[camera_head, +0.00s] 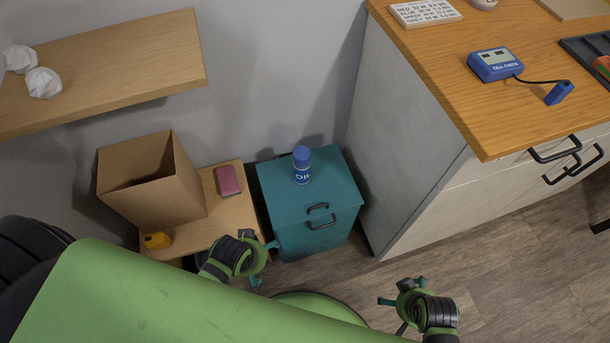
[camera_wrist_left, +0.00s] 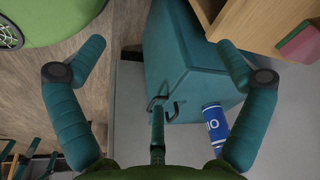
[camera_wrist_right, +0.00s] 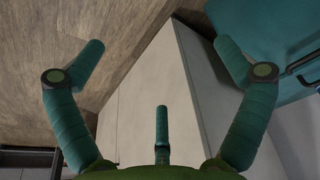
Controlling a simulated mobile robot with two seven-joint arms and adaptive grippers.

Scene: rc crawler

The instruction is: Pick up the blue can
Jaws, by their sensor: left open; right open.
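The blue can (camera_head: 302,166) stands upright on top of the teal cabinet (camera_head: 330,184), with white lettering on its side. It also shows in the left wrist view (camera_wrist_left: 214,128), partly hidden behind a finger. My left gripper (camera_head: 262,262) is open and empty, in front of the teal cabinet and to the left of the can, apart from it. My right gripper (camera_head: 390,300) is open and empty, to the lower right of the cabinet, over the floor.
A wooden-topped counter (camera_head: 440,70) stands right of the cabinet. A wall shelf (camera_head: 110,65) is at upper left.

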